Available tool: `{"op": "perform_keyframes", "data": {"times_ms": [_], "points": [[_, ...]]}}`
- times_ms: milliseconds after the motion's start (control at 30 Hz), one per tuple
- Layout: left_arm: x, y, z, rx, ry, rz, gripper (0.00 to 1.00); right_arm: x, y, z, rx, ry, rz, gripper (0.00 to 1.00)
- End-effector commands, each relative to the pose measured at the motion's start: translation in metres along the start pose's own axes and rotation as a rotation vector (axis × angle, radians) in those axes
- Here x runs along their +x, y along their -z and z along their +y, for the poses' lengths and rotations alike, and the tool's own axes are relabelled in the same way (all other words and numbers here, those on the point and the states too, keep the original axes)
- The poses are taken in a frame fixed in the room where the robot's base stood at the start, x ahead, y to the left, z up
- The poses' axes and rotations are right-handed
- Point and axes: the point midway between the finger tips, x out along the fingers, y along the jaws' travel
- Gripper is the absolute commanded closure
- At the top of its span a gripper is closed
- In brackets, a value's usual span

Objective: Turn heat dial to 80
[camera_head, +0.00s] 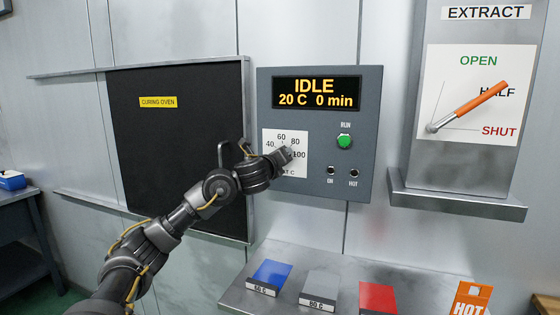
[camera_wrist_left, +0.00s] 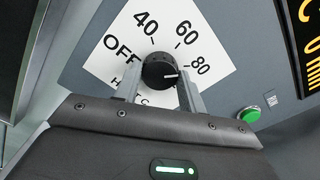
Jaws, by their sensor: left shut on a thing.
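The heat dial (camera_wrist_left: 158,70) is a round black knob on a white scale plate (camera_head: 270,137), marked OFF, 40, 60, 80 and 100. My left gripper (camera_head: 284,154) reaches the dial from the lower left and hides most of it in the head view. In the left wrist view, its two fingers (camera_wrist_left: 159,76) are shut on the knob, one on each side. The knob's white mark points right, a little below the 80 label (camera_wrist_left: 203,66). The 100 label is hidden there. The display (camera_head: 316,93) reads IDLE, 20 C, 0 min. My right gripper is not in view.
A green RUN button (camera_head: 345,141) sits right of the dial, above two small lamps. The dark curing oven door (camera_head: 180,140) is at left. An EXTRACT lever (camera_head: 470,105) is at right.

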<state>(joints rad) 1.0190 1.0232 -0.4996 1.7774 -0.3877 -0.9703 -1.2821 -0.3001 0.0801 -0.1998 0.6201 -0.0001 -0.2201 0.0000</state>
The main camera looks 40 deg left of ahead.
Motion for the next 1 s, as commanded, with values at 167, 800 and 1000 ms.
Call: {"op": "perform_keyframes", "data": {"times_ms": [167, 800, 1000], "points": [[0.0003, 0.004, 0.0011, 0.043, -0.001, 0.006, 0.82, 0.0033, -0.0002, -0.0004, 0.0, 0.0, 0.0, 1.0], [0.0002, 0.0033, 0.0006, 0.053, -0.001, 0.006, 0.39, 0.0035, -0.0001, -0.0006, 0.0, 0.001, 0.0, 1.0], [0.0001, 0.0016, 0.0003, 0.051, 0.0, 0.003, 0.38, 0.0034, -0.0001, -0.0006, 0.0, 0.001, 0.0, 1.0]]}}
